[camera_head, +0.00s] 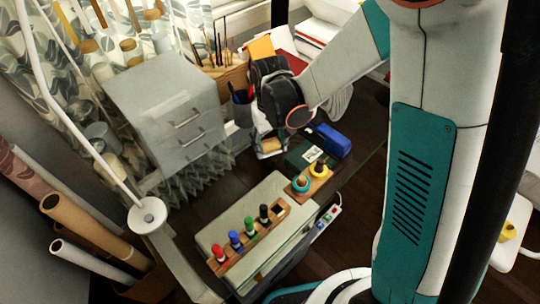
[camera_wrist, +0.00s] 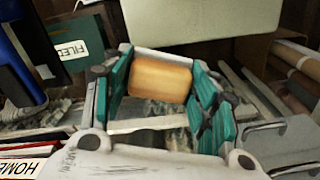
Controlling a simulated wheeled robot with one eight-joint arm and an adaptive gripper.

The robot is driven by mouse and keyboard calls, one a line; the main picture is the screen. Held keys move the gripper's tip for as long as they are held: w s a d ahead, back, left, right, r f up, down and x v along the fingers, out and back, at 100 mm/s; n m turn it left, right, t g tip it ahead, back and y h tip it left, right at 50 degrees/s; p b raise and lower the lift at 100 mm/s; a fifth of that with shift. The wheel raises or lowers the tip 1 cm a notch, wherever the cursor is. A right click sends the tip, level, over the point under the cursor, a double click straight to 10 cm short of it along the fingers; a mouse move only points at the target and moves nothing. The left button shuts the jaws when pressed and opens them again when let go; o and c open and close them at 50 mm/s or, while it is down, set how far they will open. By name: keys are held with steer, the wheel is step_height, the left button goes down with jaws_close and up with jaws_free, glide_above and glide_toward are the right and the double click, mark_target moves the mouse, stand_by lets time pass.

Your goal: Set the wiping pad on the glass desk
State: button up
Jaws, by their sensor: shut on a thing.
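My gripper (camera_head: 269,143) is shut on an orange-tan block, which I take to be the wiping pad (camera_wrist: 160,78). In the wrist view the pad sits between the teal finger pads of my gripper (camera_wrist: 158,88). In the head view only a small tan part of the pad (camera_head: 268,146) shows between the fingers. The glass desk (camera_head: 222,181) is dark and see-through. My gripper is over its back part, right of the grey drawer unit. I cannot tell how high the pad is above the glass.
A grey drawer unit (camera_head: 168,100) stands left. A pale board (camera_head: 218,236) bears a marker rack (camera_head: 248,241) in front. A dark green box (camera_head: 305,154), blue stapler (camera_head: 332,140) and small wooden stand (camera_head: 311,181) are right of my gripper. Some glass between drawers and board is clear.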

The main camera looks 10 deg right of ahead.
mark_target(270, 160)
steer(key=shift+f+b, duration=0.8)
steer(key=shift+f, duration=1.4)
steer(key=shift+f, duration=0.15)
steer(key=o, duration=1.1)
steer(key=shift+c, duration=0.2)
